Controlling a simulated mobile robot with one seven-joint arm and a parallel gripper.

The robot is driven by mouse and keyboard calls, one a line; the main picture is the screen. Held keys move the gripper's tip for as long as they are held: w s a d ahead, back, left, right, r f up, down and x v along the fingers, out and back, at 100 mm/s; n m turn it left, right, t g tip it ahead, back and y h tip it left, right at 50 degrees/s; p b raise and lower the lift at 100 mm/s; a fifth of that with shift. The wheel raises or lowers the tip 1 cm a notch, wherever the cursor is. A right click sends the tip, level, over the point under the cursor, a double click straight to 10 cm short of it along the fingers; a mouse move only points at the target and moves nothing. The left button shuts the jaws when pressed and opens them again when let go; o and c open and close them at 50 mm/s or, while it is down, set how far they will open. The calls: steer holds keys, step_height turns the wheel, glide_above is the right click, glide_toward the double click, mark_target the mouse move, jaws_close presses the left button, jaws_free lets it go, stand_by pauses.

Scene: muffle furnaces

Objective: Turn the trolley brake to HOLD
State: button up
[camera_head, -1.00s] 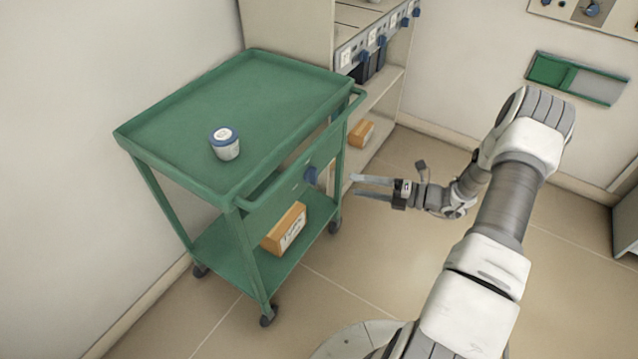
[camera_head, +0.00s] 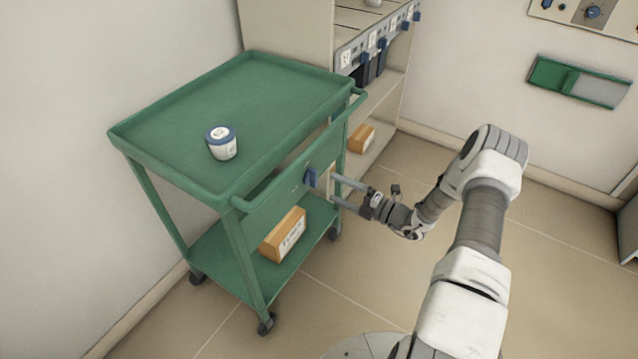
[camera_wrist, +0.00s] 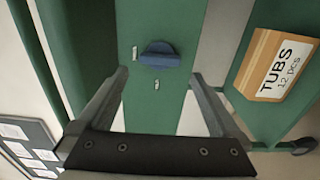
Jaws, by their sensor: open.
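The green trolley (camera_head: 137,134) stands against the wall in the head view. A blue brake knob (camera_head: 310,177) sits on the green panel (camera_head: 280,205) on its right side.
The trolley's rail (camera_head: 305,150) runs above the panel. Furnaces (camera_head: 376,45) stand behind.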

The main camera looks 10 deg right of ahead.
mark_target(317, 180)
steer(key=b+x, duration=0.1)
steer(key=x, duration=0.6)
steer(key=c, duration=1.1)
